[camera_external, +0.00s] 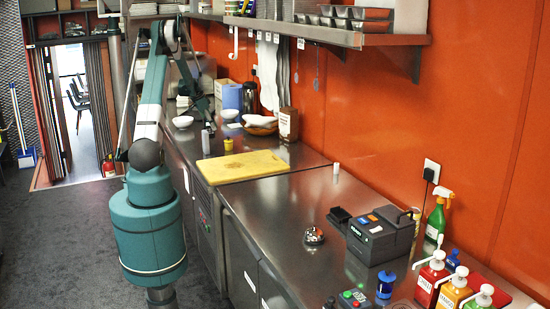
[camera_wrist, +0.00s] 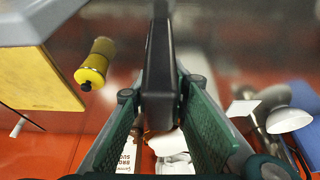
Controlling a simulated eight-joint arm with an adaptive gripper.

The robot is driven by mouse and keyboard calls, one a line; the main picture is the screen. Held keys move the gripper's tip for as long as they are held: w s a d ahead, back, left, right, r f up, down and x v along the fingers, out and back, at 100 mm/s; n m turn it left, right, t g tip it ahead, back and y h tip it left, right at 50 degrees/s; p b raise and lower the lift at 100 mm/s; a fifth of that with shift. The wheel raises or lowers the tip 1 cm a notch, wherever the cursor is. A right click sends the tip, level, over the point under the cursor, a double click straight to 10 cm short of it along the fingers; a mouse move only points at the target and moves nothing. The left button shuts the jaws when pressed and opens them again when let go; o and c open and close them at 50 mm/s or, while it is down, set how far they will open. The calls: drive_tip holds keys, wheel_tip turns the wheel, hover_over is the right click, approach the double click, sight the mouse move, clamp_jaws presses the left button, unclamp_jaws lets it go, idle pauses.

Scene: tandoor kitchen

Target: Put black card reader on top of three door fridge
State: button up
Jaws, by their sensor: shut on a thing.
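In the wrist view, the black card reader (camera_wrist: 158,60) stands on edge between the two green-padded fingers of my gripper (camera_wrist: 160,100). My gripper is shut on it. In the external view, my gripper (camera_external: 207,108) is over the far part of the counter, left of the blue roll; it is small there, and the card reader is hard to make out. A steel-topped unit with door fronts (camera_external: 300,215), which looks like the three door fridge, runs along the wall towards the camera. I cannot tell from the picture how many doors it has.
A yellow cutting board (camera_external: 242,167) lies on the farther counter.

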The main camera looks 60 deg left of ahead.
sight(212, 132)
drive_tip(key=shift+f, duration=1.85)
drive_tip(key=shift+f, duration=0.15)
drive_tip(key=o, duration=1)
drive_tip(key=shift+r, duration=0.2)
drive_tip(key=shift+v, duration=5.95)
